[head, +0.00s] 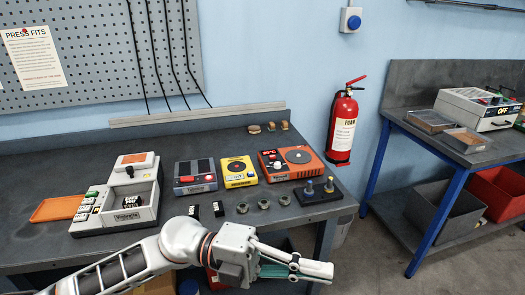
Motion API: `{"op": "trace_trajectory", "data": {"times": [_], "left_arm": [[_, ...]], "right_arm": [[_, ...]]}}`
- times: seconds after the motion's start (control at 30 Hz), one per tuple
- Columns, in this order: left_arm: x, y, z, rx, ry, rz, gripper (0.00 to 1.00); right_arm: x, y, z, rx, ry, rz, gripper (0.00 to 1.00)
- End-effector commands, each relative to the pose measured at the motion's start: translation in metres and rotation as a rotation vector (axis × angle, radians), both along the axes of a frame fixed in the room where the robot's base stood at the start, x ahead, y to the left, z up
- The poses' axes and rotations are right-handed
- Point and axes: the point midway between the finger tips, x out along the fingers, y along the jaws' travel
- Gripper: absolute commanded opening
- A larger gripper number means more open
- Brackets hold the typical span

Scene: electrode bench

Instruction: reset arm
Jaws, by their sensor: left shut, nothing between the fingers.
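My left arm comes in from the lower left and reaches across the front edge of the grey bench (335,215). Its gripper (322,269) is shut and empty, pointing right, in front of the bench in the picture. It appears clear of the things on the bench. My right gripper is not in view.
On the bench stand a grey-white device (130,215), an orange tray (57,208), a dark-topped unit (195,176), a yellow unit (238,171), an orange unit (290,163), a black block with posts (318,192) and several nuts (264,204). A red extinguisher (342,125) hangs behind.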

Motion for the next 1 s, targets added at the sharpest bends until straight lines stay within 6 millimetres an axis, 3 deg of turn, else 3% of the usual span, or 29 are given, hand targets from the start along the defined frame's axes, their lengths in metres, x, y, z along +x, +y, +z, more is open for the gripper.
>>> {"op": "trace_trajectory", "data": {"times": [0.1, 0.2, 0.37, 0.5, 0.67, 0.77, 0.9, 1.0], "left_arm": [[0.023, -0.001, 0.015, -0.162, 0.166, 0.146, 0.00], [0.050, 0.009, 0.017, -0.270, 0.305, 0.286, 0.00], [0.098, 0.043, -0.010, -0.394, 0.548, 0.538, 0.00], [0.129, 0.088, -0.063, -0.452, 0.773, 0.774, 0.00], [0.137, 0.149, -0.153, -0.456, 1.034, 1.050, 0.00], [0.124, 0.184, -0.212, -0.431, 1.184, 1.201, 0.00], [0.087, 0.229, -0.288, -0.371, 1.372, 1.389, 0.00], [0.055, 0.254, -0.331, -0.322, 1.483, 1.494, 0.00]], "right_arm": [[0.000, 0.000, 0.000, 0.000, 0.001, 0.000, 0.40], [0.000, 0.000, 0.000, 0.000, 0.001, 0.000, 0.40], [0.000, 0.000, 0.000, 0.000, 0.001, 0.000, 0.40], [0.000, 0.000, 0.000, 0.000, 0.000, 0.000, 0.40], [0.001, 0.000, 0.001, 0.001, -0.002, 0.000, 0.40], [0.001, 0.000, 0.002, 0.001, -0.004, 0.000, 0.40], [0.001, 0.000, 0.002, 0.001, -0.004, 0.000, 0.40], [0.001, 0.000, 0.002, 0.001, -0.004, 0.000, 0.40]]}}
